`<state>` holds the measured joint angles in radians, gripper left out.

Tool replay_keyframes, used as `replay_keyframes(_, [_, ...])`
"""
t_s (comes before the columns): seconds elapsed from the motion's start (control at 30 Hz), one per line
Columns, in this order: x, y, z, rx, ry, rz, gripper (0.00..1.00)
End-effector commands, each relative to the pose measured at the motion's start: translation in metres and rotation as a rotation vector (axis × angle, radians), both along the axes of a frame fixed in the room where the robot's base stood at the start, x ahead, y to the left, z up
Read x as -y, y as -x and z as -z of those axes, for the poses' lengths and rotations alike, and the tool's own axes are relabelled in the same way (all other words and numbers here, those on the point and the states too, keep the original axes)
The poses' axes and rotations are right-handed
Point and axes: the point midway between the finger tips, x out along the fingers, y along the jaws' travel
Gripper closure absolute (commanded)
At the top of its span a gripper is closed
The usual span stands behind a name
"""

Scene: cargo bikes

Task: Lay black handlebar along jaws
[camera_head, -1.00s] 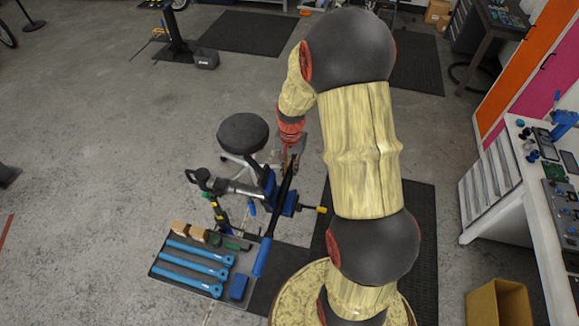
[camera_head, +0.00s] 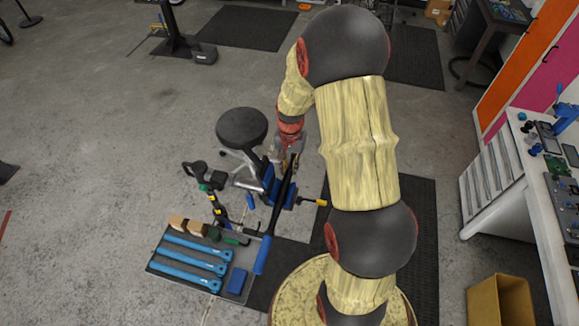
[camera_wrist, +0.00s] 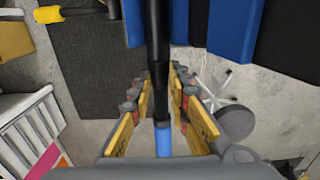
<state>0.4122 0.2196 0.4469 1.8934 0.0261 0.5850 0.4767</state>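The black handlebar (camera_head: 284,192) is a long dark bar with a blue grip (camera_head: 263,254) at its lower end in the head view. My gripper (camera_head: 291,155) is at its upper end, partly hidden by my arm. In the wrist view the handlebar (camera_wrist: 158,40) runs between my yellow-sided fingers (camera_wrist: 163,75), which appear closed on it; a blue section shows nearer the palm. The blue jaws (camera_head: 270,184) are beside the bar in the head view. In the wrist view, blue jaw faces (camera_wrist: 235,25) lie on both sides of the bar. I cannot tell whether it touches them.
A yellow-ended clamp handle (camera_head: 321,203) sticks out right of the jaws. A black stool (camera_head: 242,126) stands close behind. A tray (camera_head: 235,280) with blue-handled tools lies at the lower left. A white workbench (camera_head: 530,215) and yellow bin (camera_head: 500,302) are at the right.

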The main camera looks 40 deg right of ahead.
Motion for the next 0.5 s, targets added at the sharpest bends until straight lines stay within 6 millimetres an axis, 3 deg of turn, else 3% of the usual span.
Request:
replay_keyframes(0.3, [-0.0001, 0.0002, 0.0002, 0.000, 0.000, 0.000, 0.63])
replay_keyframes(0.5, [-0.0002, 0.0003, 0.0004, -0.001, -0.001, 0.000, 0.63])
